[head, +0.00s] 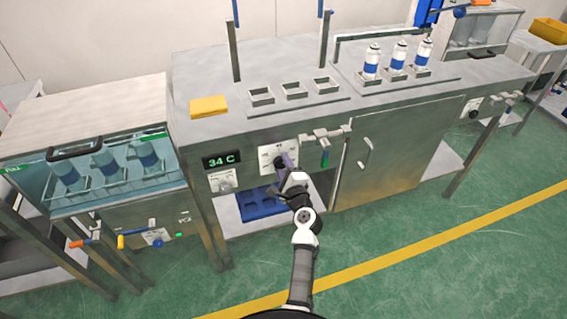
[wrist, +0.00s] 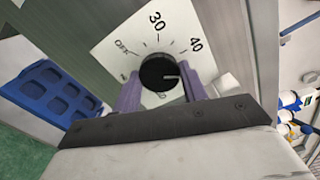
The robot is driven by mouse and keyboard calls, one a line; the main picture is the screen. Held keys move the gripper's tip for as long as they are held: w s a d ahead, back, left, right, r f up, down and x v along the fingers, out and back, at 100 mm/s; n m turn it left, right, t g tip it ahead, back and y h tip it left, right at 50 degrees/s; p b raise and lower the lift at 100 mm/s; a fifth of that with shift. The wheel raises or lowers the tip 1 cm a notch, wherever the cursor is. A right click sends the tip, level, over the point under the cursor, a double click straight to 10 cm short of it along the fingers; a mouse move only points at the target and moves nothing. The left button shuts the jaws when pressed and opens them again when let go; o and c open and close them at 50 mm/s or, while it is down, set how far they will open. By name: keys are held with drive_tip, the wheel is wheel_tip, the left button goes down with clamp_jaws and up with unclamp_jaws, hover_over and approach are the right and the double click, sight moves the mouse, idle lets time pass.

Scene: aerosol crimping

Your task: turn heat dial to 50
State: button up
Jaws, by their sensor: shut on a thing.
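The heat dial is a black knob (wrist: 158,73) on a white square plate (wrist: 150,30); the plate also shows in the head view (head: 265,156). OFF, 30 and 40 are readable around it; lower marks are partly hidden by my gripper. The knob's white pointer line points right in the wrist view, past the 40 mark, towards the right finger. My gripper (wrist: 160,90) has its two purple fingers on either side of the knob and is shut on it. It also shows at the panel in the head view (head: 283,163). The green display (head: 222,160) reads 34 C.
A cabinet door (head: 395,160) is further right. A blue tray (head: 255,205) lies on the shelf below. A water bath (head: 100,175) with cans stands left. The floor in front is clear.

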drive_tip(key=m+p, duration=0.2)
drive_tip(key=m, duration=0.3)
drive_tip(key=shift+f+m+p, duration=0.1)
drive_tip(key=shift+m+p, duration=0.2)
idle(0.4)
drive_tip(key=o, duration=1)
drive_tip(key=shift+c, duration=0.2)
drive_tip(key=shift+s, duration=0.1)
